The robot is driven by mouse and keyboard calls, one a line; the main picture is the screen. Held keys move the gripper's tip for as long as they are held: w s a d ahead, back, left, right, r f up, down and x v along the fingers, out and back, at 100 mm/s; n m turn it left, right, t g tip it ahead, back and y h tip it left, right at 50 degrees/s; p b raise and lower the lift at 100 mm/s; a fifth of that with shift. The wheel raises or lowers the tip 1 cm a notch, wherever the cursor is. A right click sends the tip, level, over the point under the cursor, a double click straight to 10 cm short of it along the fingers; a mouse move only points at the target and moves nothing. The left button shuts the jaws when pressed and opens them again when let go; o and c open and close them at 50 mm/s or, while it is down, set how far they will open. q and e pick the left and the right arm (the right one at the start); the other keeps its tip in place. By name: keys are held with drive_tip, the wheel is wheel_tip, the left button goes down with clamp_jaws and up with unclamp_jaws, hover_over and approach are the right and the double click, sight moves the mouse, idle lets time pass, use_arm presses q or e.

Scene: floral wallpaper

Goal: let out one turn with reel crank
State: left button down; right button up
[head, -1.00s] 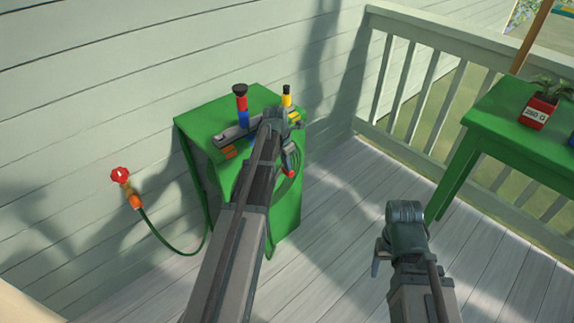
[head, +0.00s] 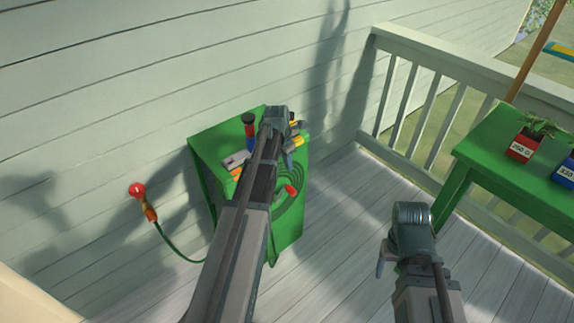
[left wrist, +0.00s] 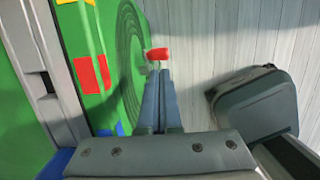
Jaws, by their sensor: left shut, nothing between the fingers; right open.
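The green reel box (head: 203,165) stands on the deck against the wall. On its front a coiled green hose reel (head: 283,212) shows, partly hidden by my left arm; it also shows in the left wrist view (left wrist: 128,60). The crank's red knob (head: 291,189) stands out from the reel. My left gripper (head: 289,160) is just above the knob at the box's top front edge. In the left wrist view the fingers (left wrist: 159,82) are shut and empty, with the red knob (left wrist: 158,54) just beyond their tips. My right gripper (head: 381,265) is open, low over the deck, away from the box.
Several coloured items, including a dark-topped bottle (head: 249,130), stand on the box top. A red-handled tap (head: 137,190) with a hose is at the left. A green table (head: 490,150) with potted plants (head: 522,150) is at the right, by the railing (head: 420,85).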

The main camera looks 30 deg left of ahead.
use_arm(q)
drive_tip(key=shift+w+r+p, duration=0.15)
drive_tip(key=shift+r+p, duration=0.25)
drive_tip(key=shift+r, duration=0.4)
drive_tip(key=c, duration=1.3)
unclamp_jaws()
drive_tip(key=shift+d, duration=0.2)
drive_tip(key=shift+c, duration=0.2)
drive_tip(key=o, duration=0.8)
drive_tip(key=s+d+m+g, duration=0.1)
drive_tip(key=s+d+m, duration=0.4)
drive_tip(key=d+m, duration=0.4)
drive_tip(key=shift+d+f, duration=0.2)
drive_tip(key=shift+d, duration=0.8)
drive_tip(key=s+d+f+m+g+y+b, duration=0.1)
drive_tip(key=s+d+f+m+b, duration=0.2)
drive_tip(key=s+d+m, duration=1.05)
drive_tip(key=n+t+y+b, duration=0.65)
drive_tip(key=y+b, duration=1.05)
drive_tip(key=b, duration=1.9)
approach(295, 194)
drive_tip(key=shift+m, duration=0.4)
drive_tip(key=x, duration=1.1)
drive_tip(key=shift+a, duration=0.3)
use_arm(e)
wheel_tip(295, 194, down, 38)
drive_tip(key=shift+r, duration=0.2)
